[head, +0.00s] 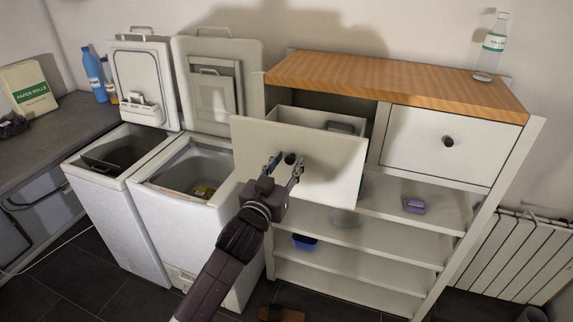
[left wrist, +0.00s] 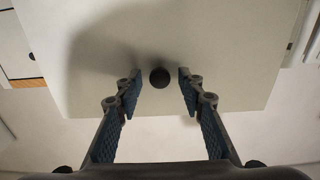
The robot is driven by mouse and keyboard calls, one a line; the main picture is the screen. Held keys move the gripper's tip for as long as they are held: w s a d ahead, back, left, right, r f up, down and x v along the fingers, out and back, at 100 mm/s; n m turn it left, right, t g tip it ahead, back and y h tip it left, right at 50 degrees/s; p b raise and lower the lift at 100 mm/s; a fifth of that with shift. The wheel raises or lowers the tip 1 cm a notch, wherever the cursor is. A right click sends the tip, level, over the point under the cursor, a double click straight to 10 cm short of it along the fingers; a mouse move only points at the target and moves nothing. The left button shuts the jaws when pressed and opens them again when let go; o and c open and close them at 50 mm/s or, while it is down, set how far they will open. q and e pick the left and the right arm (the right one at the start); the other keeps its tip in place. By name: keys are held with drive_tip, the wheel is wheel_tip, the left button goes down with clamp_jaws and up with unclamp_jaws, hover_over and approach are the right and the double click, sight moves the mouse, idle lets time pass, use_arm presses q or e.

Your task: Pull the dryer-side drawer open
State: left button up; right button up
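The white drawer (head: 335,172) at the left of the cabinet, on the side by the toploaders, stands pulled out. Its open top shows a grey object (head: 341,127) inside. Its round dark knob (head: 290,158) is on the front panel. My left gripper (head: 285,166) is at the knob with its fingers apart. In the left wrist view the knob (left wrist: 160,78) shows between and slightly beyond the open fingertips (left wrist: 159,90), with a gap on each side. My right gripper is not in view.
Two white toploaders (head: 108,210) with raised lids stand left of the cabinet. The cabinet's wooden top (head: 390,80) carries a clear bottle (head: 494,45). The right drawer (head: 425,150) is shut. Open shelves below hold a purple item (head: 414,205) and a blue container (head: 304,242).

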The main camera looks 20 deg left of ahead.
use_arm(q)
drive_tip(key=s, duration=1.2)
drive_tip(key=shift+a, duration=0.25)
drive_tip(key=shift+f, duration=0.15)
wheel_tip(320, 180, down, 23)
drive_tip(key=g+b, duration=0.2)
drive_tip(key=g, duration=0.2)
drive_tip(key=s+f+m+g, duration=0.15)
drive_tip(key=s+f, duration=0.35)
drive_tip(key=f, duration=0.7)
drive_tip(key=s+f+g, duration=0.3)
drive_tip(key=s+f, duration=0.1)
drive_tip(key=f, duration=0.8)
drive_tip(key=s+a+f+g+b, duration=0.15)
drive_tip(key=s+f+g, duration=0.35)
drive_tip(key=s+f, duration=1.35)
drive_tip(key=s+f+g, duration=0.1)
drive_tip(key=s+f, duration=0.2)
drive_tip(key=s, duration=0.6)
drive_tip(key=s+a+f+g+b, duration=0.1)
drive_tip(key=s+f, duration=0.3)
drive_tip(key=s, duration=0.6)
drive_tip(key=shift+s+f+g+y+b, duration=0.15)
drive_tip(key=shift+f+g+y+b, duration=0.15)
drive_tip(key=shift+g, duration=0.45)
